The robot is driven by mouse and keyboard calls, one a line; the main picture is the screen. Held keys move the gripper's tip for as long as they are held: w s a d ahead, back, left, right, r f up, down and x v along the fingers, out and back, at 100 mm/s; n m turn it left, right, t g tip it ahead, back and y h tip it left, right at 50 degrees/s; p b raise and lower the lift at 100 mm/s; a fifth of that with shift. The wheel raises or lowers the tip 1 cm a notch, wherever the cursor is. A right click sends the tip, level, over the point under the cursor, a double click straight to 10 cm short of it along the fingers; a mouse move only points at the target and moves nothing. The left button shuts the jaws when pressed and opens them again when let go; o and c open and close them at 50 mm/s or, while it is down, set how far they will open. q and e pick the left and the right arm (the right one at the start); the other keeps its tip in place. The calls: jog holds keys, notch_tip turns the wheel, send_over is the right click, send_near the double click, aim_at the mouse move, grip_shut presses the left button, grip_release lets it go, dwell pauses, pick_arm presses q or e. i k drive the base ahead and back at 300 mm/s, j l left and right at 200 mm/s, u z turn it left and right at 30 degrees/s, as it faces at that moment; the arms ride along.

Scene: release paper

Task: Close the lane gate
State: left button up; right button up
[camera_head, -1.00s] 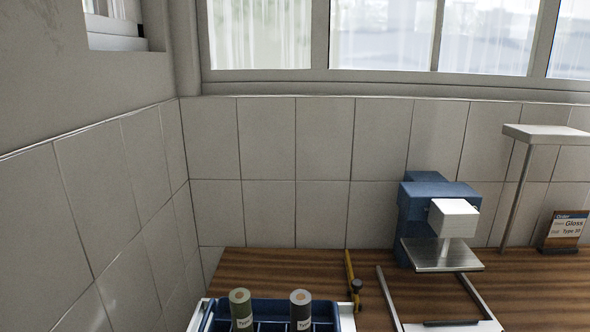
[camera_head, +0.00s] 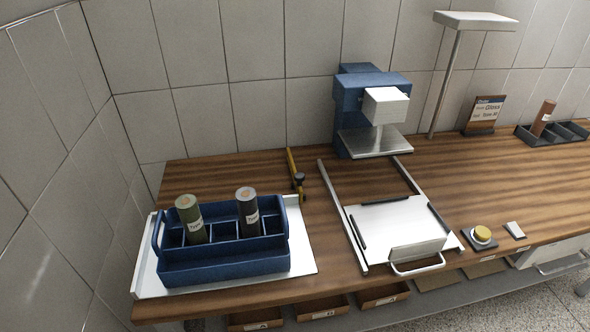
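A thin yellow bar with a dark round knob (camera_head: 298,178) is on the wooden bench, between the blue carrier and the metal rails. It looks like the lane gate, but I cannot be sure. Its long part points toward the back wall, and its near end is beside the tray's back right corner. Neither of my grippers is in view.
A blue carrier (camera_head: 222,262) with two labelled rolls stands on a white tray (camera_head: 304,262). A sliding plate (camera_head: 385,226) with a handle lies between rails before a blue press (camera_head: 347,100). A yellow button (camera_head: 482,233) is right. The back left bench is clear.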

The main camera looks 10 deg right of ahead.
aim_at(297, 177)
jog(key=i+l+z, duration=0.1)
jog(key=l+z, duration=0.25)
jog(key=i+l+z, duration=0.1)
jog(key=z, duration=0.3)
jog(key=i+l+z, duration=0.15)
jog(key=l+z, duration=0.2)
